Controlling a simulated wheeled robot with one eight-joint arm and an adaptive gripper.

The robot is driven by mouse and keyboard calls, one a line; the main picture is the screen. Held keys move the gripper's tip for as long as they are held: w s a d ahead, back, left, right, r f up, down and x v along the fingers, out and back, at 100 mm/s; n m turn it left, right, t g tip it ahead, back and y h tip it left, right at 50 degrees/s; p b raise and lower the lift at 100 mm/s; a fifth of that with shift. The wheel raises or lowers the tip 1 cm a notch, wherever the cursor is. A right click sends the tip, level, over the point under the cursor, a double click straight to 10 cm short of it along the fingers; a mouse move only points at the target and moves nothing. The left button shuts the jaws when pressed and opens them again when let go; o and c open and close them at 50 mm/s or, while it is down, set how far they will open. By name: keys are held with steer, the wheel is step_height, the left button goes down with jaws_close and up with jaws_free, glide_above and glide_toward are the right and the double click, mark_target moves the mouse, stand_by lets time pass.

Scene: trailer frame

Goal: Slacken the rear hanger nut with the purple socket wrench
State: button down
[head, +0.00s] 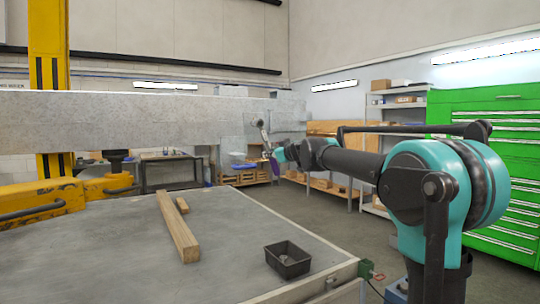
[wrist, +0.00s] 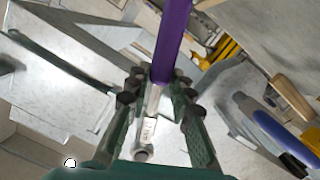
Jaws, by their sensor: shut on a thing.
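My gripper (wrist: 156,90) is shut on the purple socket wrench (wrist: 173,38). In the wrist view the purple handle runs up out of the top edge. Its silver shank passes between the fingers toward a rounded metal end. In the head view my gripper (head: 280,155) is at the end of the outstretched arm, small and far off, below the grey trailer beam (head: 120,118). A bit of the purple handle (head: 274,166) shows beside it. A slim metal piece rises from there against the beam's plates; I cannot tell whether it touches them. I cannot make out the rear hanger nut.
A grey table (head: 110,255) fills the front, with a long wooden bar (head: 178,228) and a black bin (head: 287,260) on it. A yellow post (head: 48,70) stands left and a green cabinet (head: 515,175) right. Open floor lies beyond the table.

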steer(key=shift+d, duration=0.1)
steer(key=shift+w+d+r+n, duration=0.5)
steer(key=shift+d+n, duration=0.15)
steer(key=shift+n, duration=0.15)
steer(key=shift+w+d+r+n, duration=0.45)
steer(key=shift+d+r+n, duration=0.15)
steer(key=shift+n, duration=0.2)
steer(key=shift+d, duration=0.1)
steer(key=shift+w+d+r+n+t+h, duration=0.35)
steer(key=shift+d+r+n, duration=0.2)
steer(key=shift+n, duration=0.25)
